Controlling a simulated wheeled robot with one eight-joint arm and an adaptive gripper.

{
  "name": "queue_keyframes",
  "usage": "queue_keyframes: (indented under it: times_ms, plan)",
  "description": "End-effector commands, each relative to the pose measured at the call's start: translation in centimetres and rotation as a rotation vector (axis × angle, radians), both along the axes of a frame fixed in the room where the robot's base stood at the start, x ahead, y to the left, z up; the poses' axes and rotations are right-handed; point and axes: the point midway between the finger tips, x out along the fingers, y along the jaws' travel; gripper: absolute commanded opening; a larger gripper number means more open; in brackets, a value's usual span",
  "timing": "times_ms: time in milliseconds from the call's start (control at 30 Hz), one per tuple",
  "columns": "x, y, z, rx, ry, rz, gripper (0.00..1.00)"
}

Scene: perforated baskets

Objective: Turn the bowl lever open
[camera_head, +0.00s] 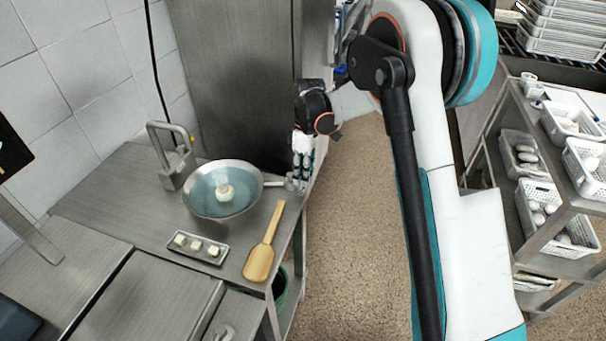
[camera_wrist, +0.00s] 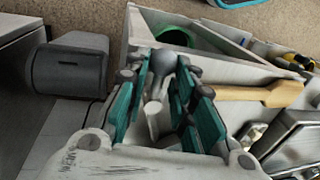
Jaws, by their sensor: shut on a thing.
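A round metal bowl (camera_head: 252,174) with bluish water and a pale round thing in it sits on the steel counter. A short grey lever (camera_head: 274,184) sticks out from its right side toward the counter's right edge. My gripper (camera_head: 302,170) points down over that end of the lever. In the wrist view my teal-padded fingers (camera_wrist: 166,72) stand on either side of the lever, and its grey rounded knob (camera_wrist: 178,64) shows between their tips. The gripper is shut on the lever. The bowl itself is not clearly visible in the wrist view.
A wooden spatula (camera_head: 262,258) and a small tray (camera_head: 213,258) with pale cubes lie in front of the bowl. A grey tap-like fixture (camera_head: 172,172) stands behind left. A green bin (camera_head: 280,287) is below the counter edge. A rack with white perforated baskets (camera_head: 566,222) stands far right.

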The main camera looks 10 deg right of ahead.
Motion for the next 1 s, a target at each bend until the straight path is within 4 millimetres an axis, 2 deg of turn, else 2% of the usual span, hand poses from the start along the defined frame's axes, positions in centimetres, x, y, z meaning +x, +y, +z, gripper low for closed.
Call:
queue_keyframes:
  times_ms: [367,400,467,500,833,1000]
  plan:
    - [0.1,0.0,0.0,-0.001,-0.002,0.005,0.00]
    - [0.1,0.0,0.1,-0.001,-0.003,0.005,0.26]
    - [0.1,0.0,0.0,-0.001,-0.003,0.005,0.39]
    - [0.1,0.0,0.0,-0.001,-0.002,0.005,0.41]
    - [0.1,0.0,0.2,-0.001,-0.001,0.004,0.41]
    - [0.4,-0.2,1.9,-0.001,-0.001,0.004,0.41]
